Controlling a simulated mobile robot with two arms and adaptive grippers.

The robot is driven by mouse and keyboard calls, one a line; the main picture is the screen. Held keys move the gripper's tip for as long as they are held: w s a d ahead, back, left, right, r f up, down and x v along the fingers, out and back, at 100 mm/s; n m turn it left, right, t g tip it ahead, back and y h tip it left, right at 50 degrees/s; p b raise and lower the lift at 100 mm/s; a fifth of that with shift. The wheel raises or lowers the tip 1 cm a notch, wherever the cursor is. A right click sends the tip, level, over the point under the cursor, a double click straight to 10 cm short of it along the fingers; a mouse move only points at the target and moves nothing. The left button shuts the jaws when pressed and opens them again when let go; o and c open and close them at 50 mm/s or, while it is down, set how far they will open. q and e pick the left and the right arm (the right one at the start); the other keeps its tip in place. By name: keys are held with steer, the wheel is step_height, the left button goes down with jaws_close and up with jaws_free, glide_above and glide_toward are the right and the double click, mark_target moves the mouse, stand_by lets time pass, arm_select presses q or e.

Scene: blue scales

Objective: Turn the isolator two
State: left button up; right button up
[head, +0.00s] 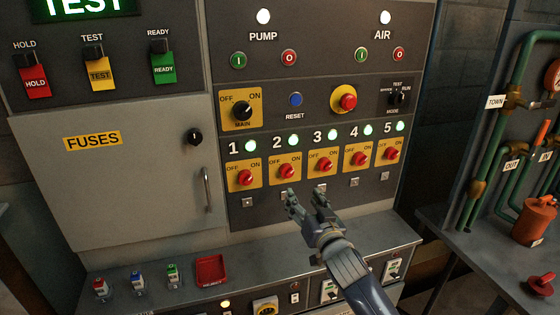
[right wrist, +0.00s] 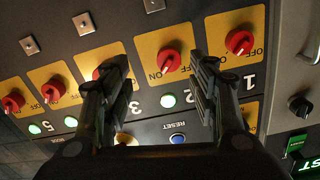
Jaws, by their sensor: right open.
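Isolator two is a red rotary knob (head: 285,171) on a yellow OFF/ON plate, under the number 2 and a lit green lamp (head: 292,140). In the right wrist view the knob (right wrist: 168,62) shows between the two fingers, with its yellow plate partly covered by them. My right gripper (head: 305,196) is open and empty, just below and right of the knob in the head view. Its fingers appear apart from the knob, but the exact gap is hard to tell. My left gripper is not in view.
Isolator one (head: 245,177) and isolator three (head: 325,164) sit close on either side, with similar red knobs. The MAIN switch (head: 242,111) and blue RESET button (head: 295,99) are above. A desk ledge (head: 130,265) with a red tray (head: 211,270) juts out below.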

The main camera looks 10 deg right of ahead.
mark_target(289, 175)
steer(key=w, duration=0.1)
steer(key=w+a+r, duration=0.1)
steer(key=w, duration=0.1)
steer(key=w+r+p, duration=0.1)
steer(key=w, duration=0.1)
steer(key=shift+w+a+r, duration=0.15)
steer(key=shift+r, duration=0.05)
steer(key=w, duration=0.4)
steer(key=shift+w+f, duration=0.1)
steer(key=shift+w+p, duration=0.25)
steer(key=shift+p, duration=0.05)
steer(key=shift+w+f, duration=0.1)
steer(key=shift+w, duration=0.2)
steer(key=shift+c, duration=0.3)
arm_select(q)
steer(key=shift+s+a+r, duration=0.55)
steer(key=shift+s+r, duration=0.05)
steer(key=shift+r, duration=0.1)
arm_select(e)
steer(key=c, duration=1)
